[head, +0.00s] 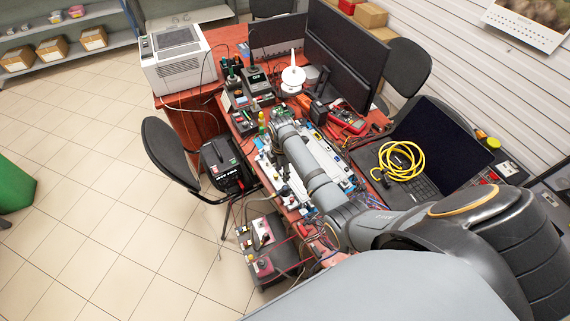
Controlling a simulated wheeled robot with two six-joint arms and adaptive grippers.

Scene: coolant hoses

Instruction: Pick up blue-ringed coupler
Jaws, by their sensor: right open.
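My right arm reaches from the lower right over the red table (203,85). My right gripper (277,115) is at its far end, small and partly hidden by my own arm, and it is open. A white board (268,175) with small fittings and blue parts lies under the arm. The blue-ringed coupler cannot be told apart among these small parts, and my arm covers part of the board. I cannot tell how far the gripper is from it. My left gripper is not in view.
Dark monitors (345,55) and a white printer (178,60) stand at the back. A laptop (437,145) with a coiled yellow cable (401,161) is right of the arm. A red multimeter (346,118) lies nearby. A black chair (168,148) stands left.

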